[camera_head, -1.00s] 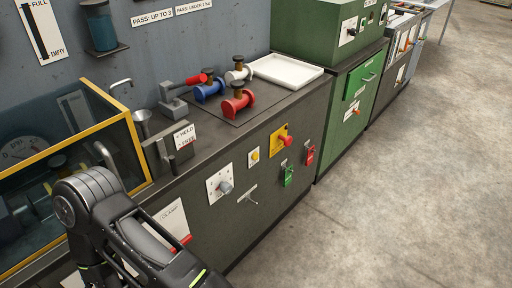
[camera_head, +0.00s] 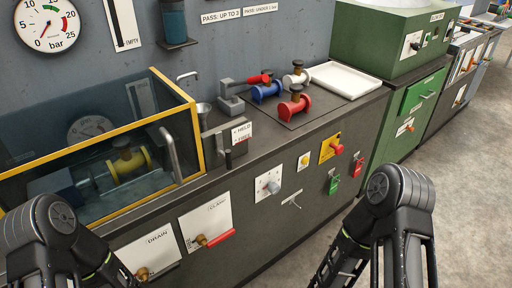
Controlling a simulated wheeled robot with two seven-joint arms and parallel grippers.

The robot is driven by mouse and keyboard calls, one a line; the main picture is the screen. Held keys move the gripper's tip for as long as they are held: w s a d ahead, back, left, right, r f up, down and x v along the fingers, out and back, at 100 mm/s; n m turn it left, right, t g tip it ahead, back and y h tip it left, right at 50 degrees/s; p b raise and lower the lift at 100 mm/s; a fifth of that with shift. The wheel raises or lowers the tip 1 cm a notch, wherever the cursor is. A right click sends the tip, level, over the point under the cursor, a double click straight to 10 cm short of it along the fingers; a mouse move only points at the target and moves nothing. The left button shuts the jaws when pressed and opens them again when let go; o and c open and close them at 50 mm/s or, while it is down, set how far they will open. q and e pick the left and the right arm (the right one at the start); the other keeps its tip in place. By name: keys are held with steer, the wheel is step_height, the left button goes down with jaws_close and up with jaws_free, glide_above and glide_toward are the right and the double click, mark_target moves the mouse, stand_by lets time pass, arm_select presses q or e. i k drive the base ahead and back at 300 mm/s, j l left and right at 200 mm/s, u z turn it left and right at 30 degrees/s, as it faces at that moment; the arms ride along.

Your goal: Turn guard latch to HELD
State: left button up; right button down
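The guard latch (camera_head: 218,146) is a small grey block on the bench top at the right end of the guard. A white sign (camera_head: 241,133) beside it reads HELD above and FREE below. A short dark lever (camera_head: 229,158) at the latch hangs downward, on the lower, FREE side of the sign. The guard (camera_head: 187,105) is a clear, yellow-framed cover and looks closed over a yellow spool-shaped piece (camera_head: 130,164). Its grey handle (camera_head: 169,152) stands left of the latch. Only my arm links show, at lower left and lower right; both grippers are out of the frame.
Blue (camera_head: 267,91), red (camera_head: 294,105) and white (camera_head: 296,78) flanged spools stand on the bench, with a white tray (camera_head: 345,80) behind. The front panel carries a selector knob (camera_head: 272,187), a yellow button (camera_head: 304,161), a red knob (camera_head: 338,149) and a red clamp lever (camera_head: 221,238).

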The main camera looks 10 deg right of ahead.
mark_target(226, 155)
steer(key=k+l+z, duration=0.1)
steer(key=l+z, duration=0.15)
steer(key=k+l+z, duration=0.1)
steer(key=l+z, duration=0.45)
steer(key=l, duration=0.2)
